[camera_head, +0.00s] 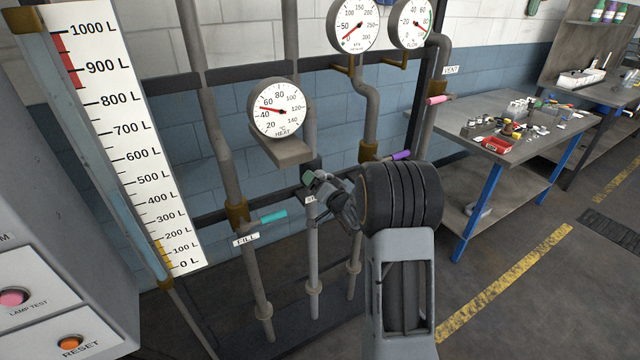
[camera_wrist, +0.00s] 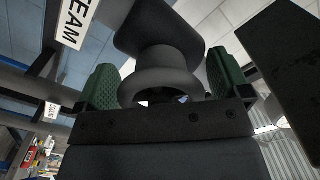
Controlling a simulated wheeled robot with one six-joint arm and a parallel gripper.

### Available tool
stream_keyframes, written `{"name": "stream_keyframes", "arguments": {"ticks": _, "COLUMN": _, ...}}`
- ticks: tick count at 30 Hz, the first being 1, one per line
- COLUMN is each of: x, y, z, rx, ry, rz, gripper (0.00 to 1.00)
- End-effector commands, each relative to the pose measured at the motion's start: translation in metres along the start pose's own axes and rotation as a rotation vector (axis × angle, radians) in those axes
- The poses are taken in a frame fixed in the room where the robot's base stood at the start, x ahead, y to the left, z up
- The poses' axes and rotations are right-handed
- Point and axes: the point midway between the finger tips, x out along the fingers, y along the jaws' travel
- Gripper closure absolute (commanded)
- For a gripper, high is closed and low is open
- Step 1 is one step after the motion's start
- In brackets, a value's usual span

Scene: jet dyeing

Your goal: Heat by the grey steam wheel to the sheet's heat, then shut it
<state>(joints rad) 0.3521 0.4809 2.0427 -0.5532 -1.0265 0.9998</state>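The grey steam wheel (camera_wrist: 165,75) shows close up in the wrist view, beside a label reading "STEAM" (camera_wrist: 76,22). My gripper (camera_head: 318,180) is at the pipes below the heat dial, and its green pads stand on either side of the wheel in the wrist view (camera_wrist: 162,90). Whether both pads press on it is unclear. In the head view my gripper and wrist hide the wheel. The heat dial (camera_head: 277,108) is white, and its red needle points left between 40 and 60, near 50. No sheet with a heat value is readable.
A teal FILL handle (camera_head: 273,217), a purple handle (camera_head: 401,155) and a pink VENT handle (camera_head: 438,100) sit on nearby pipes. Two more dials (camera_head: 352,24) (camera_head: 410,22) hang above. A level scale (camera_head: 130,140) stands left. A cluttered table (camera_head: 470,135) is right, with open floor before it.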

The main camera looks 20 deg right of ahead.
Motion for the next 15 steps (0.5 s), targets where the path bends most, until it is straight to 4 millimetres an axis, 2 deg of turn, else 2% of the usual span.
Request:
{"name": "stream_keyframes", "arguments": {"ticks": 9, "x": -0.002, "y": 0.001, "z": 0.0, "rx": -0.002, "ry": 0.0, "rz": 0.0, "gripper": 0.0}}
{"name": "stream_keyframes", "arguments": {"ticks": 15, "x": -0.027, "y": 0.002, "z": 0.0, "rx": -0.002, "ry": 0.002, "rz": 0.002, "gripper": 0.0}}
